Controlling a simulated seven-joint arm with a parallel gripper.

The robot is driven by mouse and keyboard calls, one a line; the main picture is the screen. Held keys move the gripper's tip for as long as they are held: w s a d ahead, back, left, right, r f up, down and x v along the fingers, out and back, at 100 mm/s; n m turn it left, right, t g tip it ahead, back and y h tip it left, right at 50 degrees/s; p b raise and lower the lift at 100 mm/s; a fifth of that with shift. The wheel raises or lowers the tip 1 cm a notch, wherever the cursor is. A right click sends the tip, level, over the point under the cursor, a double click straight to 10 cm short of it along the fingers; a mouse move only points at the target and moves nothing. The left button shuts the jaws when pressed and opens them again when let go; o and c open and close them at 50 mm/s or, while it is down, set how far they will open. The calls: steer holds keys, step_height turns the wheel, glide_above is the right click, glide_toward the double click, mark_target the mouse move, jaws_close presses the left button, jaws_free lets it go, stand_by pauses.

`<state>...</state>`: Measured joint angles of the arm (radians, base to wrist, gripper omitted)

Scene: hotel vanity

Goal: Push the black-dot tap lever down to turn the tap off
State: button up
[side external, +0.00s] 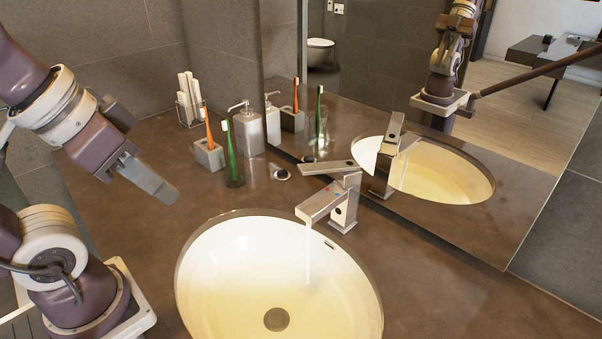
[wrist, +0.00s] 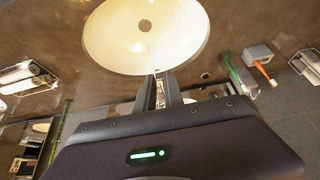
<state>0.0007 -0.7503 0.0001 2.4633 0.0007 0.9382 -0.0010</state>
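The chrome tap (side external: 343,205) stands behind the basin, with a flat lever (side external: 327,167) on top, its end to the left and raised clear of the spout. A small black dot shows on the tap body and a red mark on the spout. A thin stream of water (side external: 308,250) runs from the spout. My gripper (side external: 165,192) is in the air well left of the tap, touching nothing. In the wrist view, its two fingers (wrist: 160,76) are apart, with a bright metallic shape between them, probably the tap; the lever cannot be made out there.
The oval basin (side external: 222,310) fills the front, and also shows in the wrist view (wrist: 110,40). A mirror (side external: 400,75) rises behind. The counter between gripper and basin is clear.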

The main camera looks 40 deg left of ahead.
steer(key=shift+m+g, duration=0.3)
steer(key=shift+m, duration=0.2)
steer(key=r, duration=0.4)
steer(key=shift+w+a+r, duration=0.1)
steer(key=shift+w+a, duration=0.1)
jaws_close()
steer(key=w+a+f+m+g+y, duration=0.2)
steer(key=w+a+m+g+y, duration=0.25)
steer(key=w+m+y, duration=0.55)
steer(key=w+d+r+m+t+y, duration=0.2)
steer(key=w+d+m+t+y, duration=0.5)
steer(key=w+d+m, duration=0.5)
steer(key=d+f+m+t+y, duration=0.2)
steer(key=d, duration=0.4)
step_height(320, 180, down, 18)
steer(key=a, duration=0.1)
steer(key=shift+s+r+g, duration=0.25)
steer(key=shift+g, duration=0.1)
steer(key=shift+a, duration=0.1)
